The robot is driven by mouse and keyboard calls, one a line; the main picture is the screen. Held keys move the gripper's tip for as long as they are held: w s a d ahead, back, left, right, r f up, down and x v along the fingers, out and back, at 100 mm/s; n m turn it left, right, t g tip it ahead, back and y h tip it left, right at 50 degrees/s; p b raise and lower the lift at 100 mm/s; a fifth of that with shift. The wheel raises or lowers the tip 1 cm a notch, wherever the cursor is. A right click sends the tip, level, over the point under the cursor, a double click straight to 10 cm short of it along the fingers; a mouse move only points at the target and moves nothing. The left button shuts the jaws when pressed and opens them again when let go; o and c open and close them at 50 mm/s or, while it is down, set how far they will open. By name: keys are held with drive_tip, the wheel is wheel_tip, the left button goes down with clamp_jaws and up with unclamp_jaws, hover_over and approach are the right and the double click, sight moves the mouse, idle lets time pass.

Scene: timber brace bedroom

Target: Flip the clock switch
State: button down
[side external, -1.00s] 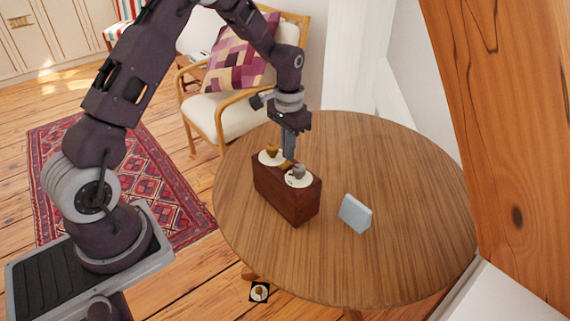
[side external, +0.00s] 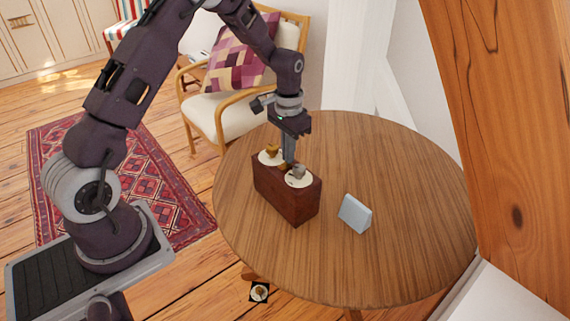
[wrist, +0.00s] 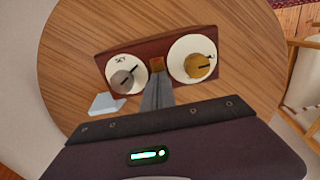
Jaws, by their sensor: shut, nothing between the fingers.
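The clock is a dark red-brown wooden box (side external: 288,197) on the round table. Its top carries two white dials. One dial has a grey knob (wrist: 122,79) and the lettering "SET"; the other has a brass knob (wrist: 198,67). Between them is a small brass-coloured switch (wrist: 157,64), partly hidden by my fingers. My gripper (side external: 288,162) points down over the box top between the dials. Its fingers (wrist: 157,84) are shut and empty, with the tips close to the switch. I cannot tell whether they touch it.
The round wooden table (side external: 420,220) has wide free room around the box. A small pale blue block (side external: 355,213) stands to the right of the box. A cushioned chair (side external: 225,112) is behind the table, and a timber beam (side external: 510,130) rises at the right.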

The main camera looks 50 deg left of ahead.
drive_tip(key=shift+f, duration=0.4)
drive_tip(key=shift+r, duration=3.5)
